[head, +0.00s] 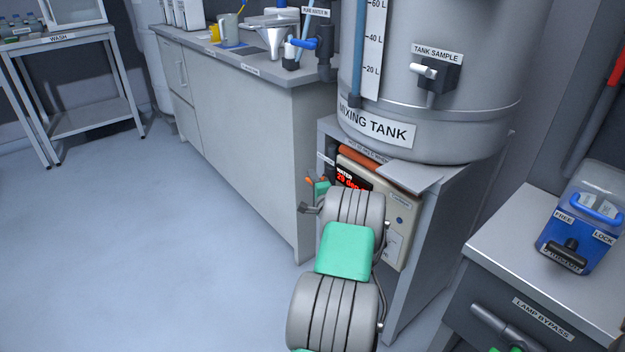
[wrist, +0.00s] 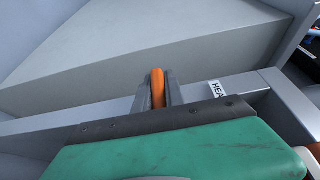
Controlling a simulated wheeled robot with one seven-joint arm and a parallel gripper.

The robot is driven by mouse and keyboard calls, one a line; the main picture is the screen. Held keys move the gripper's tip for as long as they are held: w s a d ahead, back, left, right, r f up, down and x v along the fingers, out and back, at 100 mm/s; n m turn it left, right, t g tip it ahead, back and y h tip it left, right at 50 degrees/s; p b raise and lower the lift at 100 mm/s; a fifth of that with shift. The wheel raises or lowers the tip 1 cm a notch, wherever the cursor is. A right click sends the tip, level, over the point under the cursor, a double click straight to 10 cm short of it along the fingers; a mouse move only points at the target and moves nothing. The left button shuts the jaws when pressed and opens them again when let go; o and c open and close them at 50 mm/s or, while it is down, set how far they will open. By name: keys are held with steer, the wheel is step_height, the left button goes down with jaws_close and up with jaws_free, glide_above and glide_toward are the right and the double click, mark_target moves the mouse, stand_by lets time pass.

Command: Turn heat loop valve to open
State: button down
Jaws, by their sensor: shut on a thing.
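The heat loop valve's orange handle (wrist: 157,80) shows between the two grey fingers of my gripper (wrist: 158,92) in the wrist view. My gripper is shut on it, and only the handle's upper part shows. A white label (wrist: 216,91) beginning "HEA" sits just right of the fingers. In the head view, a small orange tip (head: 309,180) shows at the left side of the stand under the mixing tank. My arm covers much of that area, and the valve body is hidden in both views.
The mixing tank (head: 437,130) stands on a grey stand (head: 425,250) with a display panel (head: 403,205) on its front. A long counter (head: 235,130) is to the left. A bench (head: 545,285) with a blue container (head: 575,255) is at right. The floor (head: 150,240) at left is clear.

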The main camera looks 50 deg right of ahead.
steer(key=shift+r+g+p, duration=0.15)
steer(key=shift+g+p, duration=0.15)
steer(key=shift+p, duration=0.45)
steer(key=shift+n+g+y+p, duration=0.3)
steer(key=shift+g+y+p, duration=0.15)
steer(key=shift+p, duration=0.6)
steer(key=shift+n+g+y+p, duration=0.3)
steer(key=shift+g+y+p, duration=0.25)
steer(key=shift+p, duration=0.7)
steer(key=g+p, duration=0.1)
steer(key=f+g+p, duration=0.1)
steer(key=shift+s+a+n+y+p, duration=0.1)
steer(key=shift+n+y+p, duration=0.2)
steer(key=shift+y, duration=0.1)
steer(key=g, duration=0.1)
steer(key=f+g+p, duration=0.1)
steer(key=shift+s+n+g+y, duration=0.2)
steer(key=shift+n+g+y, duration=0.2)
steer(key=shift+s+a+f+n+g+y+p, duration=0.1)
steer(key=shift+s+f+n+g+y+p, duration=0.2)
steer(key=shift+g, duration=1.05)
steer(key=shift+s+a+f+n+g+y+p, duration=0.1)
steer(key=shift+s+n+g+y, duration=0.35)
steer(key=shift+g, duration=0.85)
steer(key=shift+s+a+f+n+g+y+p, duration=0.15)
steer(key=shift+g+y, duration=0.3)
steer(key=shift+g, duration=0.9)
steer(key=shift+s+d, duration=0.1)
steer(key=shift+s, duration=0.05)
